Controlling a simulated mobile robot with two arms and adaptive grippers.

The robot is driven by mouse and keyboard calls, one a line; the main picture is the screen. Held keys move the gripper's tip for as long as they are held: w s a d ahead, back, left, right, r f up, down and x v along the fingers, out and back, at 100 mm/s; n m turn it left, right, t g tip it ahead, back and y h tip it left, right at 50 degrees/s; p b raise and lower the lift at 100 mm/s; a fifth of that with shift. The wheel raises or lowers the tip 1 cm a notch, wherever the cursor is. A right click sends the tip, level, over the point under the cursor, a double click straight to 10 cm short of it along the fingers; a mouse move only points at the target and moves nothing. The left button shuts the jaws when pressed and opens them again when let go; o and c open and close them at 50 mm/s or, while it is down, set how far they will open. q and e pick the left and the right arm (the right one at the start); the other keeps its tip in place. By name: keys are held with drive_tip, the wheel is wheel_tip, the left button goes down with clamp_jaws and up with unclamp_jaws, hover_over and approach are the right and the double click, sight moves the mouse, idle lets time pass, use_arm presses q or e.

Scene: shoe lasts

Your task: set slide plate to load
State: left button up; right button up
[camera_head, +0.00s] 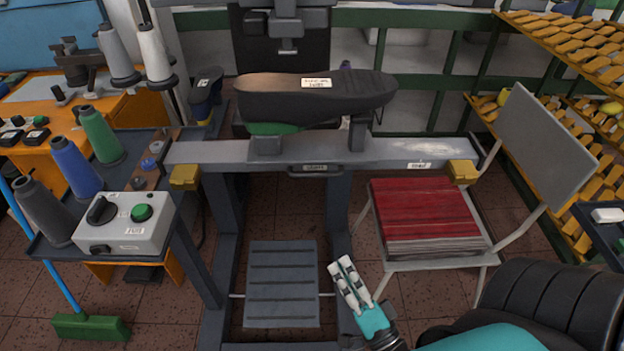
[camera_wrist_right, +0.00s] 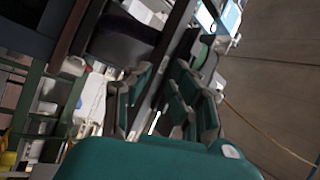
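A long grey slide rail (camera_head: 390,150) runs across the machine frame, with a yellow end block at its left (camera_head: 185,176) and another at its right (camera_head: 462,171). A dark handle (camera_head: 316,169) with a small label is on its front, near the middle. A white label, seemingly "LOAD" (camera_head: 419,165), is near the right end. A black shoe last (camera_head: 315,96) lies above the rail on supports, left of centre. My right gripper (camera_head: 343,268) is low in front of the machine, below and apart from the handle. Its fingers are apart and empty in the right wrist view (camera_wrist_right: 160,95). My left gripper is out of view.
A control box (camera_head: 125,225) with a black knob and green button is on the left side tray. Thread cones (camera_head: 72,168) stand behind it. A chair with a red stack (camera_head: 422,212) is at right. A pedal plate (camera_head: 282,283) is below the rail.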

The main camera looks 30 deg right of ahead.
sight(315, 173)
wheel_tip(315, 173, up, 6)
drive_tip(key=m+t+h, duration=0.1)
drive_tip(key=m+t, duration=0.1)
drive_tip(key=shift+d+p+x, duration=0.15)
drive_tip(key=shift+p+x, duration=0.45)
drive_tip(key=shift+x, duration=2.1)
drive_tip(key=shift+d+p+x, duration=0.15)
drive_tip(key=shift+p+x, duration=0.5)
drive_tip(key=shift+x, duration=2.05)
drive_tip(key=shift+d+p+x, duration=0.2)
drive_tip(key=shift+p+x, duration=0.4)
drive_tip(key=shift+x, duration=2.15)
drive_tip(key=shift+s+r, duration=0.15)
drive_tip(key=shift+a, duration=0.1)
clamp_jaws()
